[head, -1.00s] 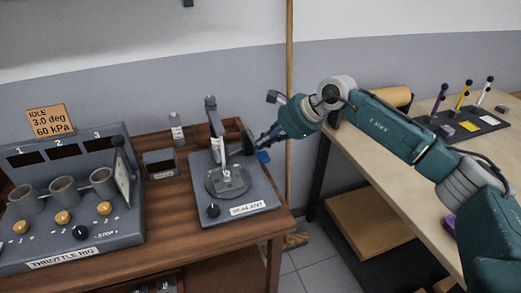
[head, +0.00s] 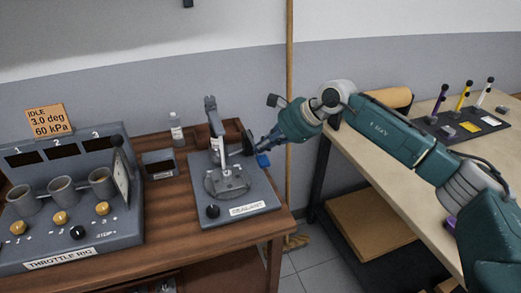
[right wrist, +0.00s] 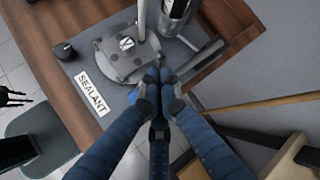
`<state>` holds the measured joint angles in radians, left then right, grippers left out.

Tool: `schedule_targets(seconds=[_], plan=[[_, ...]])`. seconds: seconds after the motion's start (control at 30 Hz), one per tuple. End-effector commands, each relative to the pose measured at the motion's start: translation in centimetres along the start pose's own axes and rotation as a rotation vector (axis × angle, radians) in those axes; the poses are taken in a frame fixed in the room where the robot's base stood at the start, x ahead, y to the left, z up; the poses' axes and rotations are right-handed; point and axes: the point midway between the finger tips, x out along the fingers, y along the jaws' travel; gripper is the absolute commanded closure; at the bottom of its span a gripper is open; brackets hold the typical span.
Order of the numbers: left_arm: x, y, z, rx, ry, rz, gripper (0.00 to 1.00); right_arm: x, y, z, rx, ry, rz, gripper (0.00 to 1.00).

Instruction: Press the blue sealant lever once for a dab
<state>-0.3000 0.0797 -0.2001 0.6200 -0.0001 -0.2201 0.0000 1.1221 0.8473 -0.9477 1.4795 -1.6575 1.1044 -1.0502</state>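The sealant stand (head: 253,193) is a grey base on the wooden bench with a round plate (head: 226,182) and an upright post; its label reads SEALANT in the right wrist view (right wrist: 92,94). The blue lever end (head: 263,160) shows at the stand's right rear edge in the head view. My right gripper (head: 256,146) is just above and beside it. In the right wrist view its blue fingers (right wrist: 159,76) are together at the tips, with nothing seen between them, beside a grey bar (right wrist: 203,62). Contact with the lever cannot be told. My left gripper is not in the head view.
The throttle rig (head: 70,235) stands on the left of the bench. A small bottle (head: 176,130) and a dark box (head: 159,163) stand behind. A light table (head: 370,150) on the right holds a black tray with coloured tools. A wooden pole (head: 289,100) stands behind my right arm.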

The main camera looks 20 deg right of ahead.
Motion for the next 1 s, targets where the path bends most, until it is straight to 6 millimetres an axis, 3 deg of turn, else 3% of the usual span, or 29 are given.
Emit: schedule_targets(seconds=[1.0], plan=[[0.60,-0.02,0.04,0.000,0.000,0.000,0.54,0.68,0.64,-0.51,0.001,0.003,0.007,1.00]])
